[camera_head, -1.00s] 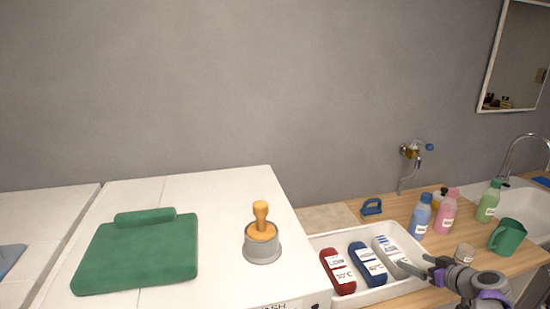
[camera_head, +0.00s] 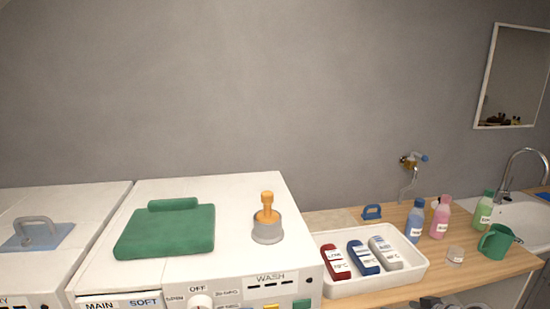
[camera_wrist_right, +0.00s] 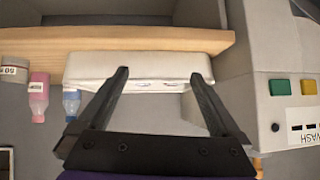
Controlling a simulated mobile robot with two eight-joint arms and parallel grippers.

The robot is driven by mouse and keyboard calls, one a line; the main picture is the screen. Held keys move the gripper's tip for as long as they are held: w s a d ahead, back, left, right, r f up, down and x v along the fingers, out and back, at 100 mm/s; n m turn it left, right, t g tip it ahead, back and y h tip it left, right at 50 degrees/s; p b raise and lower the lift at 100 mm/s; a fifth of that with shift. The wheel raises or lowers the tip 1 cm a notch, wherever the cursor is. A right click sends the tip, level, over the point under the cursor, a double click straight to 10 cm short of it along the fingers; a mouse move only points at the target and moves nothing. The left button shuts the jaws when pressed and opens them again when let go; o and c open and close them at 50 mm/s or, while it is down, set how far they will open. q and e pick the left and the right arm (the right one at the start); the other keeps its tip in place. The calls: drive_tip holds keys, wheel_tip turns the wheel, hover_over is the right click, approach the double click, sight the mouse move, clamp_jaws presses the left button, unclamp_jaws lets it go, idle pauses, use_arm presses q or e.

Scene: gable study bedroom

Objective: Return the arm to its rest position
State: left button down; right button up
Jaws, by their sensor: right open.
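My right gripper (camera_wrist_right: 161,78) is open in the right wrist view, its two dark fingers spread with nothing between them. The white tray (camera_wrist_right: 140,67) on the counter lies beyond the fingertips in that view. In the head view only a dark part of my right arm shows at the bottom edge, below the counter's front edge; its fingers cannot be made out there. My left gripper is not in view.
In the head view, the white tray (camera_head: 412,276) holds red, blue and grey labelled pieces. Bottles, including a pink one (camera_head: 440,220), and a green mug (camera_head: 496,241) stand right. The washing machine (camera_head: 180,279) carries a green cushion (camera_head: 165,233) and an orange-handled stamp (camera_head: 267,221).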

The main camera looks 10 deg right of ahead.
drive_tip(key=s+a+f+g+h, duration=0.1)
drive_tip(key=s+a+f+g, duration=0.1)
drive_tip(key=s+a, duration=0.8)
drive_tip(key=s+a+f+g, duration=0.2)
drive_tip(key=s+a+f, duration=0.3)
drive_tip(key=s+a, duration=0.5)
drive_tip(key=shift+s+f+m+g+h, duration=0.15)
drive_tip(key=shift+s+m+g+h, duration=0.2)
drive_tip(key=shift+s, duration=0.45)
drive_tip(key=shift+a, duration=0.1)
